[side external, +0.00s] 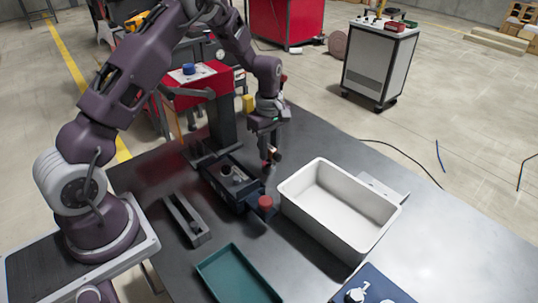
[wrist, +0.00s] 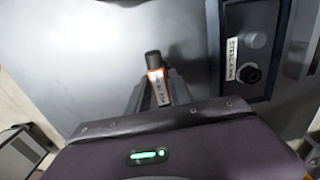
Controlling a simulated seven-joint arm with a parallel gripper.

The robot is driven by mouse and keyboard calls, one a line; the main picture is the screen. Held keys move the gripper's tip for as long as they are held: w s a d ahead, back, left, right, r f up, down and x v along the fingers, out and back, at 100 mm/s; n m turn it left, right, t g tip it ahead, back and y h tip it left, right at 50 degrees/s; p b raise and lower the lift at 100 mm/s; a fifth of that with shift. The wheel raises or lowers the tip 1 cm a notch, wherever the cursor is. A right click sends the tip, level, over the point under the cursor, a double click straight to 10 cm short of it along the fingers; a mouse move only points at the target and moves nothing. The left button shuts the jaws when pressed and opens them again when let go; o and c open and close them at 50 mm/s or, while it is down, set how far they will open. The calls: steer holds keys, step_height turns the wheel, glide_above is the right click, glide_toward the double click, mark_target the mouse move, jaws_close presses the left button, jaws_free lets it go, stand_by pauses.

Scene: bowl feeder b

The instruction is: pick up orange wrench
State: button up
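My gripper (side external: 269,158) points down above the table, behind the white bin and right of the dark vise-like block. In the wrist view my gripper's fingers (wrist: 157,88) stand on both sides of a narrow piece with orange edges, a pale label and a dark end, and appear closed on it. I take this piece to be the orange wrench (wrist: 156,83); it is seen nearly end-on, so its full shape is hidden. In the side view only a small orange-pink patch shows at the fingertips.
A white bin (side external: 289,195) stands right of my gripper. A grey channel part (side external: 187,220) and a teal tray (side external: 205,268) are nearer the front. A red machine (side external: 215,85) stands behind.

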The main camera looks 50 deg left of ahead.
jaws_close()
stand_by(1.1)
